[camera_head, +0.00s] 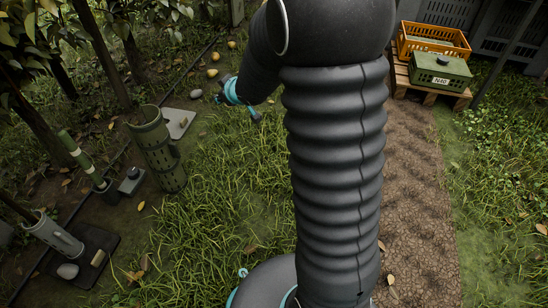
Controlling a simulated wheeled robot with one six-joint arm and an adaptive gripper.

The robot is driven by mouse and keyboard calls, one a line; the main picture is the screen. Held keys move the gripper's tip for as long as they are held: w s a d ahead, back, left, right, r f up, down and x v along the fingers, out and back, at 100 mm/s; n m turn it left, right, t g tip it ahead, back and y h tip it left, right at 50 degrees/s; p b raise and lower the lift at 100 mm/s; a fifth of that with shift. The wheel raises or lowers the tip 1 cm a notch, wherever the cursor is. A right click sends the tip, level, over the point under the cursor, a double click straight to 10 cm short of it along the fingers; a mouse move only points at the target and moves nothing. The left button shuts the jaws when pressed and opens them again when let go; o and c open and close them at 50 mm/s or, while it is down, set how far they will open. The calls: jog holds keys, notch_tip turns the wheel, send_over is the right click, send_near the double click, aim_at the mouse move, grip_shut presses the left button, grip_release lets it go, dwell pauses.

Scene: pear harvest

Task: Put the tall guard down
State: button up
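The tall guard (160,153) is a green tube with slots in its wall and an open top. It stands on the ground left of centre, beside a pale slab (180,122); its top slants left in the picture. My gripper (221,98), dark with teal parts, is up and to the right of the guard, apart from it in the picture. It is small and partly hidden by my wrist, so I cannot tell whether its fingers are open or shut. I see nothing held in it.
A shorter grey guard (55,236) and a stone (68,271) are on a dark mat (98,240) at lower left. A green-and-white tube (78,152) and tree trunks stand left. Yellow pears (212,73) lie behind. Crates (440,70) sit on a pallet at upper right.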

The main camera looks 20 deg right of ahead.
jog(key=s+d+r+m+g+h, duration=0.1)
jog(key=s+d+r+m+h, duration=0.1)
jog(key=s+r, duration=0.5)
jog(key=s+d+r+m+g+h, duration=0.1)
jog(key=s+d+r+m+h, duration=0.15)
jog(key=s, duration=0.85)
jog(key=s+a+m+g+y, duration=0.1)
jog(key=s+a, duration=0.1)
jog(key=s, duration=0.7)
jog(key=s+a+g+y, duration=0.1)
jog(key=s+a+g, duration=0.1)
jog(key=s, duration=0.8)
jog(key=shift+s+a+r+m, duration=0.2)
jog(key=shift+a+r+m, duration=0.15)
